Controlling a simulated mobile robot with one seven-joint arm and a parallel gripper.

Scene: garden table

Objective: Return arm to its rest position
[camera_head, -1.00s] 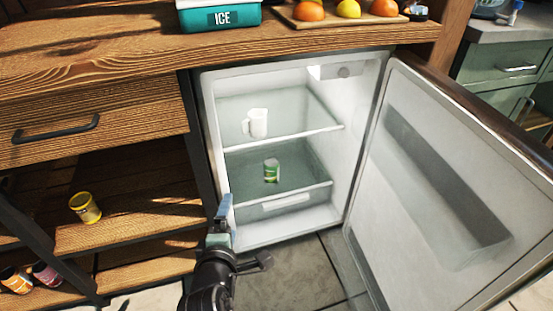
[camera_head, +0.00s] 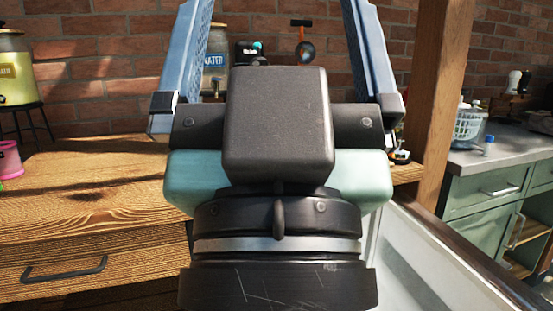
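My gripper (camera_head: 277,20) fills the middle of the head view, close to the camera and pointing up. Its two blue fingers stand wide apart at the left and right, with their upper ends cut off by the top edge. Nothing is held between them; the brick wall and things behind show through the gap. The dark wrist and pale green gripper body hide the middle of the wooden counter.
The wooden counter (camera_head: 90,200) has a drawer at left. The white fridge door (camera_head: 425,265) stands open at lower right; the fridge inside is hidden. A wooden post (camera_head: 440,100), green cabinet (camera_head: 485,205), drink dispenser (camera_head: 15,75) and pink cup (camera_head: 9,160) are around.

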